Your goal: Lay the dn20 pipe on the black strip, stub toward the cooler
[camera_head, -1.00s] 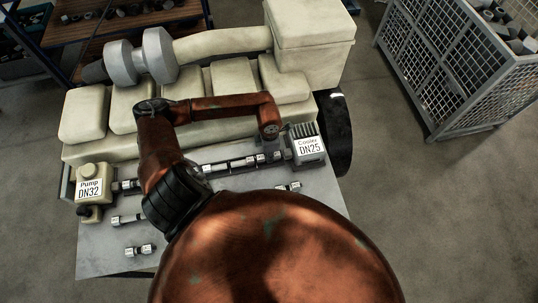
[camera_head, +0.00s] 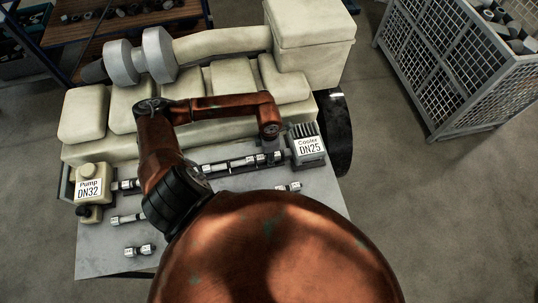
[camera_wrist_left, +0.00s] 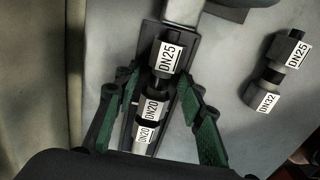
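The fingers are hardly visible there. My right gripper is not in view.
A loose DN25/DN32 fitting (camera_wrist_left: 276,72) lies to the right of the strip. Other loose fittings (camera_head: 128,218) (camera_head: 140,250) lie on the grey table (camera_head: 105,268). The cream engine (camera_head: 200,130) stands behind the row. A wire-mesh crate (camera_head: 460,75) stands at the far right.

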